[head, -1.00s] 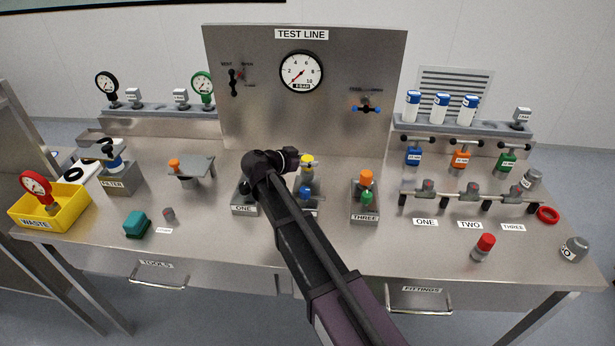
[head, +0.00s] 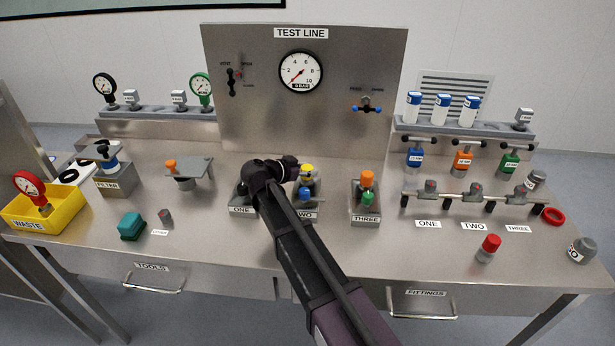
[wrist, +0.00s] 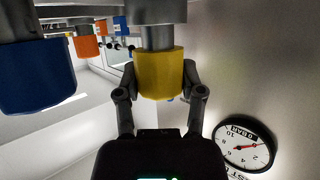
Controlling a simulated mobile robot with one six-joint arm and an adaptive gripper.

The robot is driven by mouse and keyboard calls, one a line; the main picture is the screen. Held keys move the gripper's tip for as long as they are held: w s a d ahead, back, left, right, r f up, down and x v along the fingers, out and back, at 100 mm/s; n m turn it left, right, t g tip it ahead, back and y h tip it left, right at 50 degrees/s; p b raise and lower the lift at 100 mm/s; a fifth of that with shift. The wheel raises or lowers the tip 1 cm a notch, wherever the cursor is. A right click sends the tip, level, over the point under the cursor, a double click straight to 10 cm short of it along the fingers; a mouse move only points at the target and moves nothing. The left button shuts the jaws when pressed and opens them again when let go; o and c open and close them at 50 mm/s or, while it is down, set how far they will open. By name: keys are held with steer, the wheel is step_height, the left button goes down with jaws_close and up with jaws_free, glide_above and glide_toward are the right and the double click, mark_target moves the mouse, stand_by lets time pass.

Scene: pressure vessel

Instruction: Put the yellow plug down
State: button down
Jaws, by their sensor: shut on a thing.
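In the wrist view my gripper (wrist: 160,75) is shut on the yellow plug (wrist: 160,80), one finger on each side. A grey stem runs from the plug to a grey body at the top of that view. I cannot tell whether the plug rests on the block. In the head view my gripper (head: 296,164) is mostly hidden by my wrist.
The test panel (head: 350,125) stands behind.

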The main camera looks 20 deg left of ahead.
steer(key=shift+f, duration=0.35)
steer(key=shift+f, duration=0.1)
steer(key=shift+c, duration=1)
jaws_free()
steer(key=shift+s+a+r, duration=0.1)
steer(key=shift+s+r, duration=0.05)
steer(key=shift+r, duration=0.1)
steer(key=p+v, duration=0.4)
steer(key=v, duration=0.7)
steer(key=shift+s, duration=0.25)
steer(key=shift+s+a, duration=0.1)
